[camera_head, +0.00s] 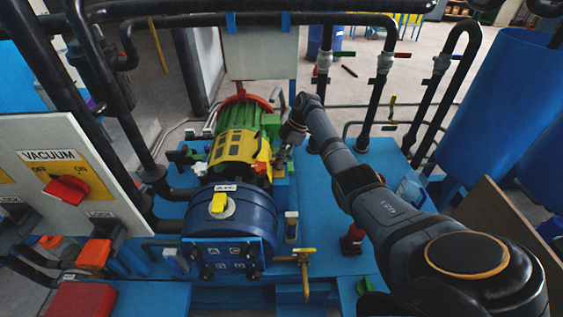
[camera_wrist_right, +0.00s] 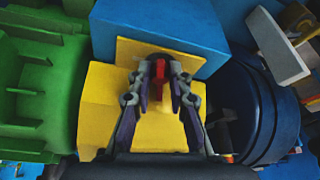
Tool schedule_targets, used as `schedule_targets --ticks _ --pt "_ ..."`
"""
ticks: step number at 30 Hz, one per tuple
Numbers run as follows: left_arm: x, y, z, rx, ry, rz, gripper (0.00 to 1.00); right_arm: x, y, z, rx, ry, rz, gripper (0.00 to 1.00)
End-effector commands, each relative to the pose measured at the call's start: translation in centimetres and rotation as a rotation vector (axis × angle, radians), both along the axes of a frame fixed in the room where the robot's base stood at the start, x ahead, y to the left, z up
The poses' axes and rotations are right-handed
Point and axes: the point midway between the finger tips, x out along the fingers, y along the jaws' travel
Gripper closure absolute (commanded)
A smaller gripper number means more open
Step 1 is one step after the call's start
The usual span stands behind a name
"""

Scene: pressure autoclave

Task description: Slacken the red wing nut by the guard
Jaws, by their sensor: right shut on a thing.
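The yellow guard (camera_head: 232,147) sits between the green motor and the blue round vessel in the head view; its yellow surface also shows in the right wrist view (camera_wrist_right: 97,95). My right gripper (camera_head: 279,163) reaches down to the guard's right side. In the right wrist view the right gripper (camera_wrist_right: 160,88) has its fingertips closed around the red wing nut (camera_wrist_right: 160,70), which stands upright between them. The fingers partly hide the nut, and its thread is not visible. My left gripper is in neither view.
The green motor (camera_head: 238,113) is behind the guard and the blue vessel (camera_head: 222,231) in front. A brass tap (camera_head: 304,258) and a dark red object (camera_head: 353,238) stand to the right on the blue base. A panel with a red VACUUM knob (camera_head: 66,189) is at left.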

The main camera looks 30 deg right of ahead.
Motion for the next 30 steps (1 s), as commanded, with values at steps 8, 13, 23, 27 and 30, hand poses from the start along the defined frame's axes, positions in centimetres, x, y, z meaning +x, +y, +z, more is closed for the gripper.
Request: schedule_targets --ticks 8,13,23,27,30 --pt "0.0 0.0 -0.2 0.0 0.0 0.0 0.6 0.1 0.0 0.0 0.0 -0.002 0.02 1.0" --pt "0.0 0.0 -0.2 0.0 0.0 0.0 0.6 0.1 0.0 0.0 0.0 -0.001 0.019 1.0" --pt "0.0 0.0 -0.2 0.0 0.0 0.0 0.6 0.0 0.0 0.0 0.0 -0.001 0.018 0.72" --pt "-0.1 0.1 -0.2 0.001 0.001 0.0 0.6 0.0 -0.1 0.1 0.0 -0.001 0.018 0.72" --pt "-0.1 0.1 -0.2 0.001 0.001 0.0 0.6 0.0 -0.5 1.1 -0.002 -0.002 0.016 0.72"
